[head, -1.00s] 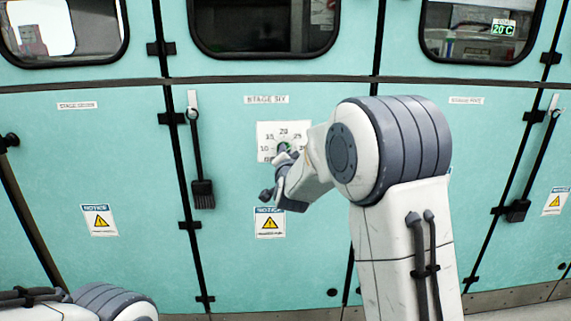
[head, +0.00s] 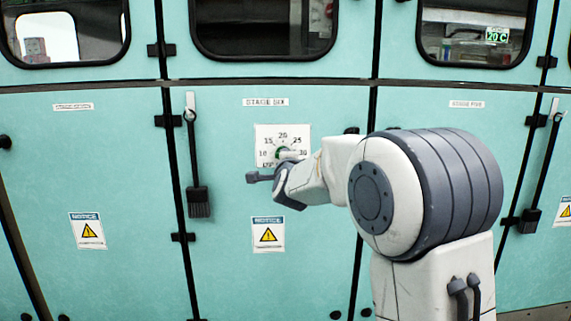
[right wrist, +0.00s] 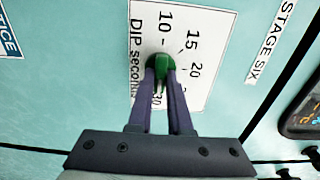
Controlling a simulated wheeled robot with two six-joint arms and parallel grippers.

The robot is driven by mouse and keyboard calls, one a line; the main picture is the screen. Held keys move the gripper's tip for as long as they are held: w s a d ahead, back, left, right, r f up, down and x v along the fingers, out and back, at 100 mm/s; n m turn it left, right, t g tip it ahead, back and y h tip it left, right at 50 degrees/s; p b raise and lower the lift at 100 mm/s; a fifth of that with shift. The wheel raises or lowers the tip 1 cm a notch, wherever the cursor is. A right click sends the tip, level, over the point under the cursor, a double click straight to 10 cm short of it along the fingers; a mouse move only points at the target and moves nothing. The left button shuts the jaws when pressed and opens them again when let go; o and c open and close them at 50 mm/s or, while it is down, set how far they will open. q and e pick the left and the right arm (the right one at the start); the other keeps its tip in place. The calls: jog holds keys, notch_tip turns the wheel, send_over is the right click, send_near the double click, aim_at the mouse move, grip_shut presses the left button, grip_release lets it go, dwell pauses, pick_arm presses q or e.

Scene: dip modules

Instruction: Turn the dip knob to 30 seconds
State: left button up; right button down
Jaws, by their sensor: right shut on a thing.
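The green dip knob (right wrist: 160,66) sits on a white dial plate (right wrist: 205,40) marked from 10 to 30, with "DIP seconds" lettering. In the right wrist view my right gripper (right wrist: 161,78) is shut on the knob, one dark finger on each side. The narrow green end of the knob lies between the fingers and points toward the 30 mark, which the fingers partly hide. In the head view the dial plate (head: 268,134) is under the "STAGE SIX" label, and my right gripper (head: 283,163) reaches it from the right. My left gripper is out of view.
A notice sign (head: 268,236) is below the dial. A black-ended door handle (head: 198,202) hangs to its left. Dark windows (head: 262,25) run above the teal panels. The panel around the dial is otherwise flat and clear.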

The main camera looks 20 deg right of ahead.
dwell(0.5)
jog(key=c, duration=0.8)
grip_release()
jog(key=shift+c, duration=0.2)
jog(key=p+v, duration=0.1)
jog(key=v, duration=0.9)
jog(key=shift+s, duration=0.25)
jog(key=shift+a, duration=0.1)
